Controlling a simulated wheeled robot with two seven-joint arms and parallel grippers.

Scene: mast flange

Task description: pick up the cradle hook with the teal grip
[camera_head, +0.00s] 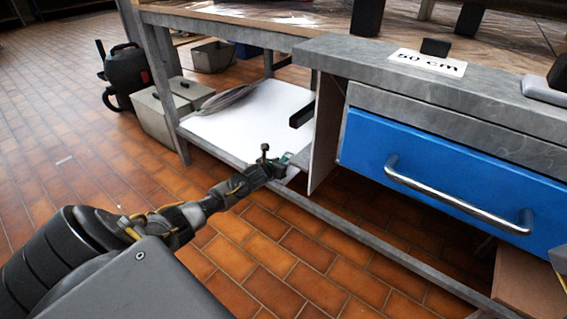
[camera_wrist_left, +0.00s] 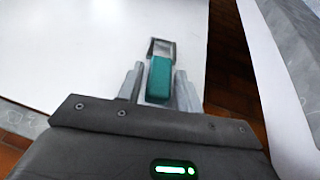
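The cradle hook's teal grip (camera_wrist_left: 159,80) sits between the two fingers of my left gripper (camera_wrist_left: 159,88) in the left wrist view. The fingers lie close along both its sides and look shut on it. A grey metal end (camera_wrist_left: 162,48) shows just beyond the grip. In the head view my left gripper (camera_head: 284,162) is at the front edge of the white lower shelf, with a bit of teal at its tip. The rest of the hook is hidden or too small to make out. My right gripper is not in view.
A dark block (camera_head: 302,114) sticks out beside the upright panel (camera_head: 325,135). A blue drawer (camera_head: 440,170) with a metal handle is at right. Tiled floor is open at left.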

